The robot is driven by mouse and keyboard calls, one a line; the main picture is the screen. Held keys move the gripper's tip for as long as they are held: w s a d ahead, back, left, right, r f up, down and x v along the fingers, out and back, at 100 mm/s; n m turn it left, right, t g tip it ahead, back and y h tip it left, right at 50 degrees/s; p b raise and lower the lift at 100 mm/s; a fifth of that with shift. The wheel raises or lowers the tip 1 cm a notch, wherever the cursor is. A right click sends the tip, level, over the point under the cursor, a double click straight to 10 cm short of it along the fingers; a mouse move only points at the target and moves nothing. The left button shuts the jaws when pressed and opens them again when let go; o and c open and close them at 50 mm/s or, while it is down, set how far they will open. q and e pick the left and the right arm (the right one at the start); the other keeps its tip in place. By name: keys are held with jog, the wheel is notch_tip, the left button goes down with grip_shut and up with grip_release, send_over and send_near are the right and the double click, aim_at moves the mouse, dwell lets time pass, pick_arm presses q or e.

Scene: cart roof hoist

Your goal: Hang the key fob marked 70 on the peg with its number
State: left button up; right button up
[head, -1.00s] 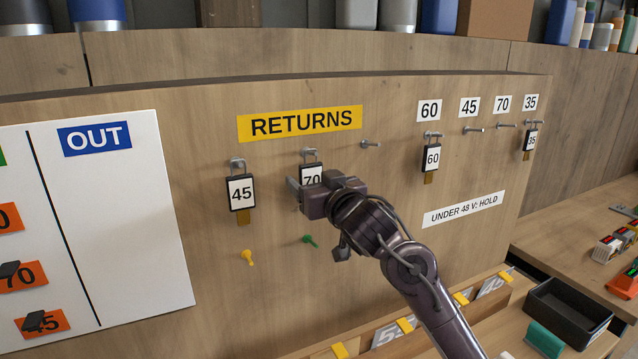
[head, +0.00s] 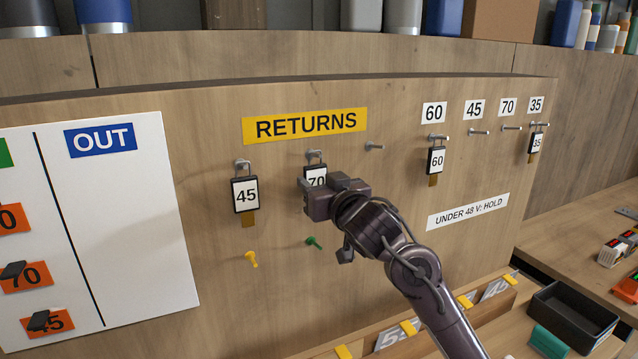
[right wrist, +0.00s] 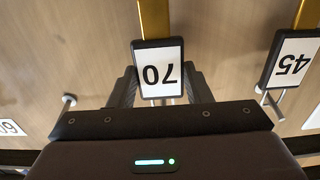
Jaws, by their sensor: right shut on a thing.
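The key fob marked 70 (head: 316,178) is on a returns peg (head: 315,154) under the yellow RETURNS sign. My right gripper (head: 312,196) is at this fob and covers its lower part in the head view. In the right wrist view the fob (right wrist: 158,72) appears upside down between the two fingers, and the right gripper (right wrist: 160,88) is shut on it. The peg under the number 70 label (head: 507,107) is bare (head: 511,128). My left gripper is not in view.
Fob 45 (head: 246,195) hangs left of fob 70. Fobs 60 (head: 436,160) and 35 (head: 536,143) hang at the right. The 45-labelled peg (head: 479,132) and a returns peg (head: 375,147) are bare.

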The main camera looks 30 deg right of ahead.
aim_at(317, 172)
jog(key=shift+r+p, duration=0.3)
jog(key=shift+s, duration=0.2)
jog(key=shift+s+a+r+p, duration=0.1)
jog(key=shift+s+r+p, duration=0.2)
jog(key=shift+s, duration=0.4)
jog(key=shift+s+r+p, duration=0.1)
jog(key=shift+s+p, duration=0.25)
jog(key=shift+s, duration=0.3)
jog(key=shift+s+a+r+p, duration=0.1)
jog(key=shift+s+r+p, duration=0.2)
jog(key=shift+s, duration=0.4)
jog(key=shift+s+f, duration=0.1)
jog(key=shift+s, duration=0.1)
jog(key=shift+s+a+p, duration=0.1)
jog(key=shift+s+p, duration=0.55)
jog(key=shift+s, duration=1.85)
